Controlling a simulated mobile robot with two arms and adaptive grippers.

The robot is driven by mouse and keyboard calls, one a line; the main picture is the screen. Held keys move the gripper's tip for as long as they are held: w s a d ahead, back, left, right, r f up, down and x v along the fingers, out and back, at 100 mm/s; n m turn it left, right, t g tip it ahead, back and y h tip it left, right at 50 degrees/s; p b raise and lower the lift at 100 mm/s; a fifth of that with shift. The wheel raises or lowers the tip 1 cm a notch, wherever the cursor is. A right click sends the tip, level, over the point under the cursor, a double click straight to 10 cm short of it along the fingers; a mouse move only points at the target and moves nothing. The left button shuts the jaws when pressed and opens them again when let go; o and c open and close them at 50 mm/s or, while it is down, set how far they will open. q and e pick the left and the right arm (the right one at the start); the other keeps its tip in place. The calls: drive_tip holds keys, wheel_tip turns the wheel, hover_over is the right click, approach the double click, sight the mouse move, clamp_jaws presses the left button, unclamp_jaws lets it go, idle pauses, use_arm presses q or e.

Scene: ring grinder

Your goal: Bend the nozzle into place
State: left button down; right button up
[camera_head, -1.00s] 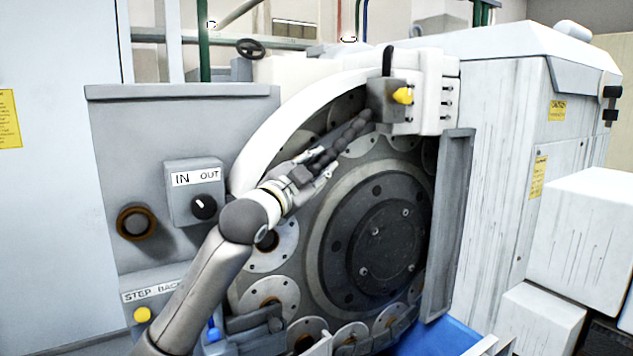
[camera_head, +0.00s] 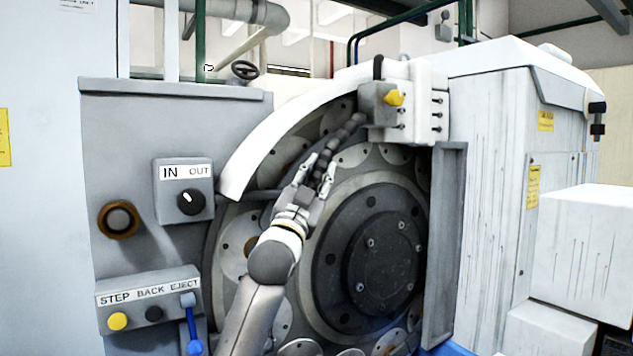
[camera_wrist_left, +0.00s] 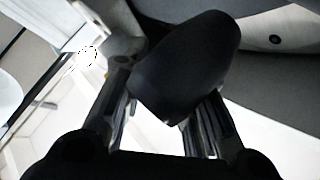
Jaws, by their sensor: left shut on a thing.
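The nozzle (camera_head: 345,137) is a dark, segmented hose. It runs down and left from the grey block (camera_head: 378,104) with a yellow knob, in front of the round grinder wheel face. My left gripper (camera_head: 318,168) is shut on the nozzle near its lower end. In the left wrist view the dark nozzle end (camera_wrist_left: 190,65) sits between the two fingers and covers much of the view. The exact nozzle tip is hard to make out. My right gripper is not in view.
The large dark disc (camera_head: 375,255) and ring plates lie right behind and below my gripper. A white curved guard (camera_head: 285,122) arches above left. The IN/OUT switch box (camera_head: 183,190) and STEP BACK EJECT panel (camera_head: 150,300) are at left. A grey door edge (camera_head: 445,240) stands at right.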

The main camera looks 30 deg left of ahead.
use_arm(q)
drive_tip(key=shift+r, duration=0.15)
drive_tip(key=c, duration=1.2)
unclamp_jaws()
drive_tip(key=shift+s, duration=0.1)
drive_tip(key=shift+o, duration=0.2)
drive_tip(key=v, duration=1.2)
